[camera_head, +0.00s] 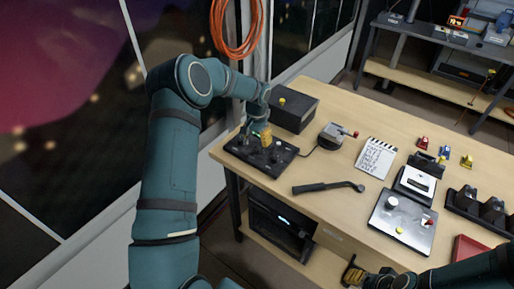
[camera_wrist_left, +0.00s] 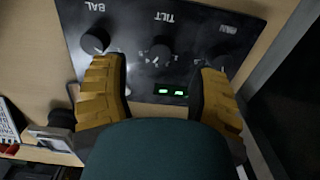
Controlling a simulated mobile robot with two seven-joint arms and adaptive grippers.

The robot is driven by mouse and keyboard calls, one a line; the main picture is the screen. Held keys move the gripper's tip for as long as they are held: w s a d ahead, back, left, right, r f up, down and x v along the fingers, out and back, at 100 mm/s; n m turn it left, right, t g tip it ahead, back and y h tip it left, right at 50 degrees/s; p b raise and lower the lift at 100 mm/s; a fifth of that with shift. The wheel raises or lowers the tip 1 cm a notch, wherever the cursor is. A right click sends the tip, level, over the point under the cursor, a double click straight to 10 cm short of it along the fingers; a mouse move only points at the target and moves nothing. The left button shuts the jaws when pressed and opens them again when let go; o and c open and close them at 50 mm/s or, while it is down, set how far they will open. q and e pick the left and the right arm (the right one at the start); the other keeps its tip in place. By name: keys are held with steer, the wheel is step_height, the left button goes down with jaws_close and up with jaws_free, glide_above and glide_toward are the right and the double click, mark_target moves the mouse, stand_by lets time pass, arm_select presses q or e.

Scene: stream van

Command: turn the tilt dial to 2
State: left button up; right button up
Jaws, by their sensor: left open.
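The black control panel (camera_head: 283,164) lies at the near left corner of the wooden table. In the left wrist view the panel (camera_wrist_left: 205,22) carries dials labelled BAL, TILT and PAN. The tilt dial (camera_wrist_left: 160,54) is a dark round knob in the middle, with small white marks around it that are too small to read surely. My left gripper (camera_wrist_left: 160,70) is open over the panel, its yellow fingers on either side of the tilt dial and apart from it. In the head view this gripper (camera_head: 262,138) hides part of the panel. My right gripper (camera_head: 354,272) is at the bottom edge.
A black box (camera_head: 293,112) stands behind the panel. A dark handle-like tool (camera_head: 325,187) lies in front to the right. A small grey device (camera_head: 331,135), a clapperboard (camera_head: 376,158) and a grey panel (camera_head: 402,222) are farther right. Two green lights (camera_wrist_left: 171,93) glow below the tilt dial.

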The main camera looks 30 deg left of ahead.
mark_target(257, 147)
arm_select(q)
step_height(257, 147, down, 5)
stand_by(0.3)
jaws_close()
